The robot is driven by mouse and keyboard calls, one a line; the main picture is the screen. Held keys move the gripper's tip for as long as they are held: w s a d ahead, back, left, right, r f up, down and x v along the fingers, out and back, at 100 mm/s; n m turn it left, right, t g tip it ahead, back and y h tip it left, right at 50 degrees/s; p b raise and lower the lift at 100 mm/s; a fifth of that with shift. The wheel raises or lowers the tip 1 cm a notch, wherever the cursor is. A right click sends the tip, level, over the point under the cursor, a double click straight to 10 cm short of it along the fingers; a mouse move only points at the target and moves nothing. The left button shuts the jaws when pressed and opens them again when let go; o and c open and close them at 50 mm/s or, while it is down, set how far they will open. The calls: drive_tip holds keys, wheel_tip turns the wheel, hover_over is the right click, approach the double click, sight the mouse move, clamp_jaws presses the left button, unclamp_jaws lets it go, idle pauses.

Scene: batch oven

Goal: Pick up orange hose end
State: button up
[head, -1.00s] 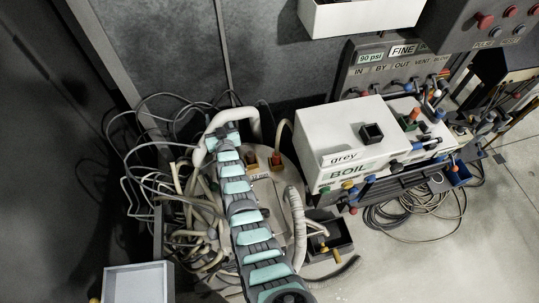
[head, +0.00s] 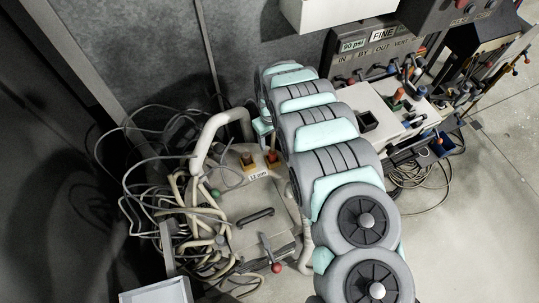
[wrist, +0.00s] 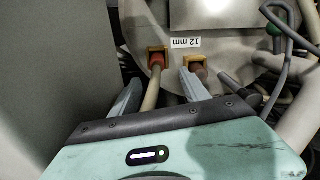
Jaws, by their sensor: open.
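The orange hose end (wrist: 157,59) sits in a yellow-brown square socket at the upper middle of the wrist view, with a cream hose (wrist: 152,90) running down from it. It also shows small in the head view (head: 272,156). My gripper (wrist: 161,73) is open. Its two grey fingers point up at the sockets, one on each side of the cream hose in the picture. The fingertips are just short of the orange end; contact and depth are unclear. In the head view my arm hides most of the gripper.
A second socket with a brownish end (wrist: 197,65) is close beside my right finger. A "12 mm" label (wrist: 186,42) lies between the sockets. Tangled hoses and cables (head: 165,190) crowd the left. A thick pale pipe (head: 215,135) arches beside the sockets.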

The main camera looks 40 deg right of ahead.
sight(273, 152)
wheel_tip(273, 152, down, 6)
drive_tip(key=shift+s+r+b, duration=0.15)
drive_tip(key=shift+r+b, duration=0.1)
drive_tip(key=shift+b, duration=0.25)
drive_tip(key=shift+s+d+f+b, duration=0.1)
drive_tip(key=shift+f+b, duration=0.35)
drive_tip(key=shift+f, duration=0.85)
drive_tip(key=shift+s+d+f+b, duration=0.1)
drive_tip(key=shift+f+b, duration=0.35)
drive_tip(key=shift+f, duration=0.85)
drive_tip(key=shift+w, duration=0.1)
drive_tip(key=shift+d, duration=0.1)
drive_tip(key=shift+c, duration=0.4)
clamp_jaws()
